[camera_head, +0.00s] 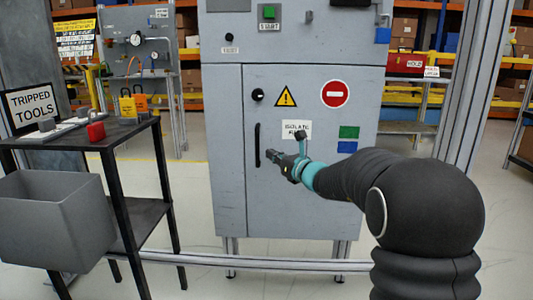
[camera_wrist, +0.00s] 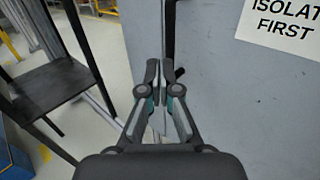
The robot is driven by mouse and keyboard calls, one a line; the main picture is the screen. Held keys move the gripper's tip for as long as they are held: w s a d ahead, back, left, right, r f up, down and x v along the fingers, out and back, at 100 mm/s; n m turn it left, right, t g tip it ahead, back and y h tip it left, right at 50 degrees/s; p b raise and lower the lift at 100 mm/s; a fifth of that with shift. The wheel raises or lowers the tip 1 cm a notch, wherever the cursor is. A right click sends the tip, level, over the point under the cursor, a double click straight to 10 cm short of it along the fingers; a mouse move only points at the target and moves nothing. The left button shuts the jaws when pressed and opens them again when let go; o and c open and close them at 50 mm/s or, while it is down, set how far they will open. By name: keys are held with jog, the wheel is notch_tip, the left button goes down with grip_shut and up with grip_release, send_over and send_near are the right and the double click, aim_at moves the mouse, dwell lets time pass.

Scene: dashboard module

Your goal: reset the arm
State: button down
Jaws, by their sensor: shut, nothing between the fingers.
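My gripper (camera_head: 271,156) is at the end of my dark arm, in front of the grey cabinet (camera_head: 222,130). It is shut and empty. In the head view its fingertips are just right of the black vertical door handle (camera_head: 257,145); I cannot tell whether they touch it. In the wrist view the gripper (camera_wrist: 159,68) has its two fingers together, beside the cabinet's grey face (camera_wrist: 245,100). A dark piece shows just behind the fingertips there, probably the handle. The cabinet door (camera_head: 300,205) looks closed.
A low metal rail (camera_head: 255,262) runs along the floor. Shelves with boxes stand behind.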

jog(key=s+f+n+g+h+p, duration=0.1)
jog(key=s+f+n+g, duration=0.45)
jog(key=s+n, duration=0.6)
jog(key=s+f+n+g+h+p, duration=0.1)
jog(key=s+f+n+g, duration=0.55)
jog(key=s, duration=0.85)
jog(key=s+d+r+n+h+p, duration=0.1)
jog(key=s+d+n+h+p, duration=0.15)
jog(key=s+d+n, duration=0.35)
jog(key=s+d+r+n+h+p, duration=0.1)
jog(key=s+n+h, duration=0.25)
jog(key=s, duration=0.45)
jog(key=s+d+r+n+t+h+p, duration=0.1)
jog(key=s+d+r+t+h+p, duration=0.1)
jog(key=s+r, duration=0.4)
jog(key=shift+s+d+r+n+t+p, duration=0.3)
jog(key=shift+s+d+r+n+p, duration=0.05)
jog(key=shift+r+p, duration=0.4)
